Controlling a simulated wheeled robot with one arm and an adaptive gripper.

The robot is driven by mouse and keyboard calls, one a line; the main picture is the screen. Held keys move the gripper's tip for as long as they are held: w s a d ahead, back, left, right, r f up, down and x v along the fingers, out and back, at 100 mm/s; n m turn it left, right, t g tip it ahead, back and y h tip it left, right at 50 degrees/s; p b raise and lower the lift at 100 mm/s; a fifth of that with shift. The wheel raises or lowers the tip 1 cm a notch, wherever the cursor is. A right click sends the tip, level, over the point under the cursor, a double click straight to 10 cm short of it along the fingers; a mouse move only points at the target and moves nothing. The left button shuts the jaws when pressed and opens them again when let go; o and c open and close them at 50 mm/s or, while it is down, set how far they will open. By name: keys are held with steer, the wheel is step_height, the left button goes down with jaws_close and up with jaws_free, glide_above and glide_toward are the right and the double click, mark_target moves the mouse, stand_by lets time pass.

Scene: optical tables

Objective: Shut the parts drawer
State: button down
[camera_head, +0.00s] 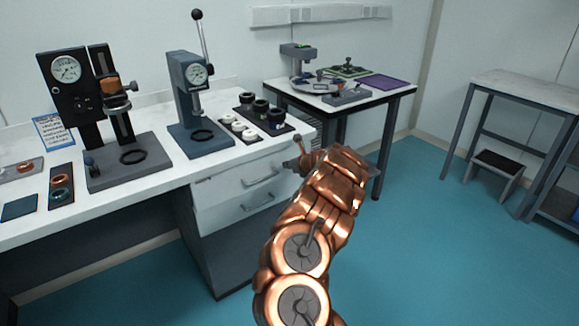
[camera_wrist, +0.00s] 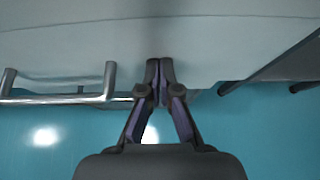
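The white drawer unit under the bench has an upper drawer (camera_head: 232,180) and a lower drawer (camera_head: 235,214), each with a bar handle. How far either drawer stands out is hard to tell. My gripper (camera_head: 301,150) is at the right end of the unit in the head view, partly hidden by my copper arm. In the wrist view my gripper (camera_wrist: 159,68) has its fingertips together, with nothing seen between them. The tips are close to or against a pale front (camera_wrist: 215,50); contact is unclear. A metal handle (camera_wrist: 108,82) lies left of the fingers.
The bench top (camera_head: 170,183) carries two gauge presses (camera_head: 125,172) (camera_head: 188,75) and a dark tray (camera_head: 279,132) of rings. A side table (camera_head: 400,90) stands behind my gripper. The blue floor (camera_head: 400,250) to the right is clear.

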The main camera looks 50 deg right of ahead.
mark_target(283, 159)
steer(key=shift+w+d+p, duration=0.15)
steer(key=shift+w+p, duration=0.1)
steer(key=shift+w, duration=0.65)
steer(key=shift+w+d+p, duration=0.15)
steer(key=shift+w+p, duration=0.1)
steer(key=shift+w, duration=0.65)
steer(key=shift+w+a+r, duration=0.1)
steer(key=shift+w+r, duration=0.1)
steer(key=shift+w, duration=0.05)
steer(key=shift+w+a+r, duration=0.1)
steer(key=shift+w+r, duration=0.05)
steer(key=shift+r, duration=0.05)
steer(key=shift+s+f, duration=0.15)
steer(key=shift+s, duration=0.05)
steer(key=s+f+v, duration=0.1)
steer(key=f+v, duration=0.1)
steer(key=v, duration=1.1)
steer(key=shift+s, duration=0.4)
